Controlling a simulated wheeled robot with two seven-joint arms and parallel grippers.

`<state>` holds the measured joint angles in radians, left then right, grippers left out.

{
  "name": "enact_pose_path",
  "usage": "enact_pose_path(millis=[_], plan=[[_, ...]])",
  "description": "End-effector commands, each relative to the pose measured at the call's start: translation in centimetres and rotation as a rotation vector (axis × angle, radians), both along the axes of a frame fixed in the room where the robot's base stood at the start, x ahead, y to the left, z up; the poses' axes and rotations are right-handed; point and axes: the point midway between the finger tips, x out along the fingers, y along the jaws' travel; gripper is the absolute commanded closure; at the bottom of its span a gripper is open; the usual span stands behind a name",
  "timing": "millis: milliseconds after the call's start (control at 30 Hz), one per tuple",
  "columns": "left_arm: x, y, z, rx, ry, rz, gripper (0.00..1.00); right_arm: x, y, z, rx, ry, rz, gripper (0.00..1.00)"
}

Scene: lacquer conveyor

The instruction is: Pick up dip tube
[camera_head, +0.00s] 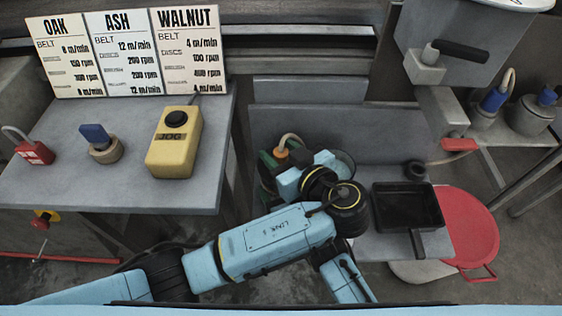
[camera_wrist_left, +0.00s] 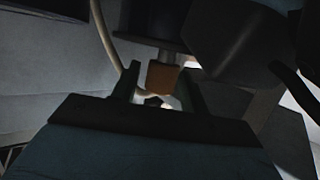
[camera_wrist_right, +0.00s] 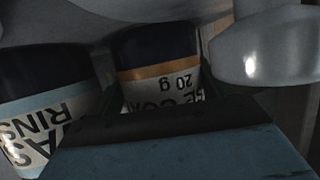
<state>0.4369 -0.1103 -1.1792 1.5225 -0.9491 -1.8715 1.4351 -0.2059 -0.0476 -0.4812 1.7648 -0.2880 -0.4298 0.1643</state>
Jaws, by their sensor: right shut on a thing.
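An orange-brown block (camera_wrist_left: 163,77), which looks like the grip of the dip tube, shows in the left wrist view. A pale tube (camera_wrist_left: 104,35) runs nearby, but I cannot tell whether they join. My left gripper (camera_wrist_left: 157,84) has its two fingers apart on either side of the block, with gaps showing. In the right wrist view my right gripper (camera_wrist_right: 158,100) is shut on a dark-topped jar (camera_wrist_right: 160,65) with an orange band and "20 g" label.
Another jar (camera_wrist_right: 40,95) with a light blue band stands beside the held one. A grey table (camera_head: 60,185) carries a yellow jog box (camera_head: 174,145) and signs. A black tray (camera_head: 405,205) and a red round lid (camera_head: 475,235) lie right of my left arm.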

Motion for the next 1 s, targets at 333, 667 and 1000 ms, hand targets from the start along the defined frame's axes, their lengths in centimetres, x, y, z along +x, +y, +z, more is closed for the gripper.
enact_pose_path(millis=[333,667,1000], plan=[[0.0,0.0,0.0,-0.001,-0.001,0.000,0.96,0.0,0.0,0.0,0.001,-0.001,0.000,0.65],[0.0,-0.1,0.3,-0.002,-0.001,0.000,0.96,0.0,0.0,0.0,0.001,0.000,0.001,0.65],[0.0,0.0,2.7,-0.003,-0.002,0.000,0.96,0.0,0.0,0.0,0.001,0.000,0.001,0.65]])
